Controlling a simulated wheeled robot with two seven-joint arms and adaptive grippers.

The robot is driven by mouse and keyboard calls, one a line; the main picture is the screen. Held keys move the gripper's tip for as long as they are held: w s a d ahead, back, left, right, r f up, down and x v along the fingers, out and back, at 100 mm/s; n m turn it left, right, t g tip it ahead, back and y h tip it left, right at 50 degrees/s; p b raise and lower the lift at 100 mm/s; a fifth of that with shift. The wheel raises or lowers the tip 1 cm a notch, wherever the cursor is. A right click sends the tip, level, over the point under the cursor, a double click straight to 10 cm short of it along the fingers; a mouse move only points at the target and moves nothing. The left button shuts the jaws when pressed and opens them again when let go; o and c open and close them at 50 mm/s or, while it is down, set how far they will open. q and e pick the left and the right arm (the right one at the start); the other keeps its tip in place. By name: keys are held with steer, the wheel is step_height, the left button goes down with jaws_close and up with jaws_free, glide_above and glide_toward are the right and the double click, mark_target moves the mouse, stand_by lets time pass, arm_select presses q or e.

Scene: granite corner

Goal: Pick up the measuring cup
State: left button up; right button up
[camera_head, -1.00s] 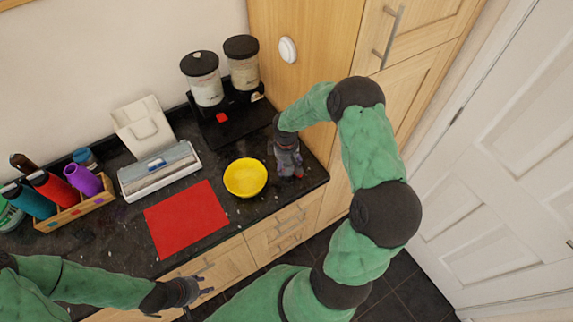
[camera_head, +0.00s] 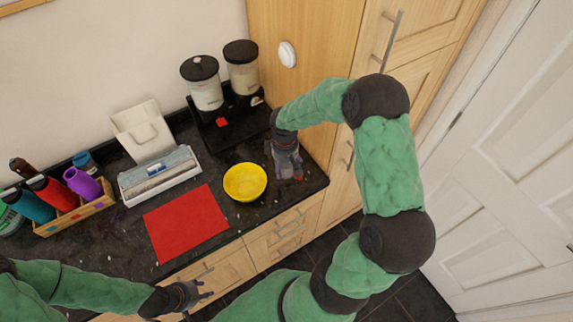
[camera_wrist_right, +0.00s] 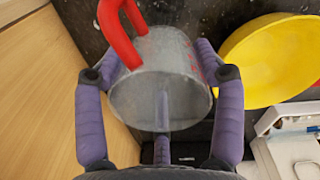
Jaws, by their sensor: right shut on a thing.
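The measuring cup (camera_wrist_right: 165,90) is a clear, greyish cup with a red handle and red markings. In the right wrist view it sits between the purple-grey fingers of my right gripper (camera_wrist_right: 160,100), which are shut on it. In the head view my right gripper (camera_head: 287,168) is at the counter's right end, right of the yellow bowl, and hides most of the cup. I cannot tell whether the cup touches the counter. My left gripper (camera_head: 203,292) is empty, with fingers apart, in front of the counter's front edge.
The yellow bowl (camera_head: 245,182) stands close to the left of my right gripper. A red mat (camera_head: 186,222), a bottle rack (camera_head: 75,216), a white-and-grey box (camera_head: 160,177) and a twin dispenser (camera_head: 225,120) are further left and back. A wooden cupboard (camera_head: 305,60) rises behind on the right.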

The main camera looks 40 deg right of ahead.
steer(key=s+a+r, duration=0.6)
steer(key=s+a, duration=0.1)
steer(key=shift+s+a, duration=0.25)
steer(key=shift+s, duration=0.15)
